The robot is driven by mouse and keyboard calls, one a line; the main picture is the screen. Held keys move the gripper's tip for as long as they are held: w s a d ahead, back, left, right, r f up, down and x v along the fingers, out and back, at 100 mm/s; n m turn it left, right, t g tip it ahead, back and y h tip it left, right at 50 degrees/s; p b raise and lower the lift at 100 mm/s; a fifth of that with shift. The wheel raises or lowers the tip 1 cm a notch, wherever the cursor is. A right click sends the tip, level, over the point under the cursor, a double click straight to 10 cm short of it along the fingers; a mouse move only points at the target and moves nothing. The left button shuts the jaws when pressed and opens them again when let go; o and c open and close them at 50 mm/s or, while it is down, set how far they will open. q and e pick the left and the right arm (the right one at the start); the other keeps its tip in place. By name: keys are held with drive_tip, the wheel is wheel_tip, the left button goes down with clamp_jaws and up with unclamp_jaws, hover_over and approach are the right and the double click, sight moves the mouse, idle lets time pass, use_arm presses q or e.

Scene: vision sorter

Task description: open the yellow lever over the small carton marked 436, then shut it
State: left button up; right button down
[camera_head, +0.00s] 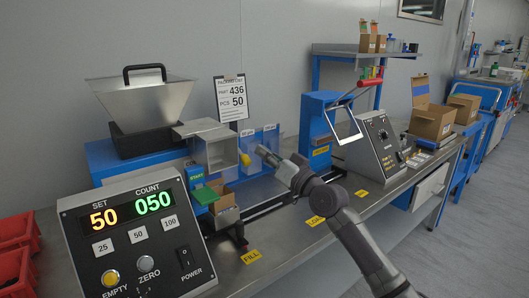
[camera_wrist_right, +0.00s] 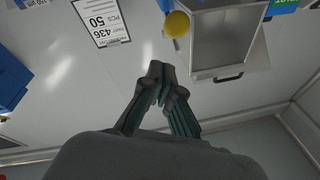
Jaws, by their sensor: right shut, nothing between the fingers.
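The yellow lever knob (camera_head: 245,159) sits at the right side of the clear-fronted chute box (camera_head: 217,152). The knob also shows in the wrist view (camera_wrist_right: 177,24), on a short grey rod. A small open carton (camera_head: 224,201) stands below the chute at the fill place; I cannot read a mark on it. My right gripper (camera_head: 261,151) is shut and empty, just right of the knob and apart from it. Its closed fingertips show in the wrist view (camera_wrist_right: 157,70), with a gap to the knob. My left gripper is not in view.
A clipboard (camera_head: 230,98) reads part 436, 50 pieces. The counter panel (camera_head: 135,240) shows set 50, count 050. A grey hopper (camera_head: 145,99) stands behind left. A blue press (camera_head: 318,125) and a control box (camera_head: 372,147) stand right, with cartons (camera_head: 431,122) beyond.

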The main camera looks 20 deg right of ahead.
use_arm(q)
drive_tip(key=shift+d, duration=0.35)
use_arm(e)
drive_tip(key=v, duration=1)
drive_tip(key=shift+d+r, duration=0.15)
drive_tip(key=shift+d, duration=0.2)
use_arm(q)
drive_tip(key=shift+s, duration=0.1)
